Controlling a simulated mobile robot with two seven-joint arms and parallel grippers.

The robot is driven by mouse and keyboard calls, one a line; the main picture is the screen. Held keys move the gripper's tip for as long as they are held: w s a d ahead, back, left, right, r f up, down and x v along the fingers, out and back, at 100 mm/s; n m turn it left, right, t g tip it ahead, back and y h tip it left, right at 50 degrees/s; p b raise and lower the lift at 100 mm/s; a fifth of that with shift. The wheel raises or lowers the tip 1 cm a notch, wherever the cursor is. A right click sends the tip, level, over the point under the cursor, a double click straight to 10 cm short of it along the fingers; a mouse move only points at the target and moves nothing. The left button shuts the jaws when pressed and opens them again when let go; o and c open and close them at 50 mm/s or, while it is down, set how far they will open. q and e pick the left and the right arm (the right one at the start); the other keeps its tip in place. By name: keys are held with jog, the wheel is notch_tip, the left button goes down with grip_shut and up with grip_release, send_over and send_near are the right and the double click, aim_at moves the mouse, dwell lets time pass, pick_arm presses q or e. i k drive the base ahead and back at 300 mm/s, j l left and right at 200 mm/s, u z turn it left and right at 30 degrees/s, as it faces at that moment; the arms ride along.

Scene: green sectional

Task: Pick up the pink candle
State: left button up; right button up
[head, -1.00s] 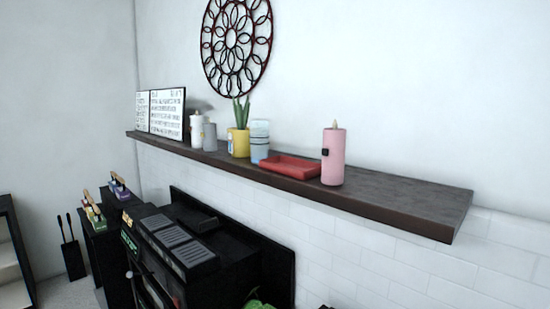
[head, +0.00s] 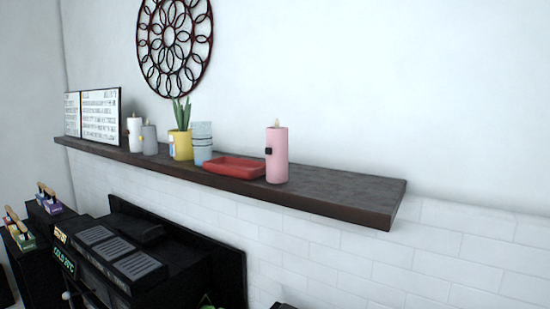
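The pink candle (head: 277,158) stands upright on a dark wall shelf (head: 345,192), right of the middle of the things on it. It is a tall cylinder with a small black square on its side and a pale tip on top. Its left side is close to a red tray; I cannot tell whether they touch. Neither of my grippers shows in the head view.
On the shelf left of the candle are the red tray (head: 234,168), a pale blue cup (head: 202,143), a yellow plant pot (head: 180,146), other candles (head: 135,134) and sign boards (head: 101,116). The shelf's right end is bare. A black stove-like unit (head: 150,255) stands below.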

aim_at(277, 138)
jog(key=z, duration=1.95)
jog(key=k+j, duration=0.4)
jog(key=k+j+z, duration=0.1)
jog(key=k+j, duration=0.3)
jog(key=j, duration=0.25)
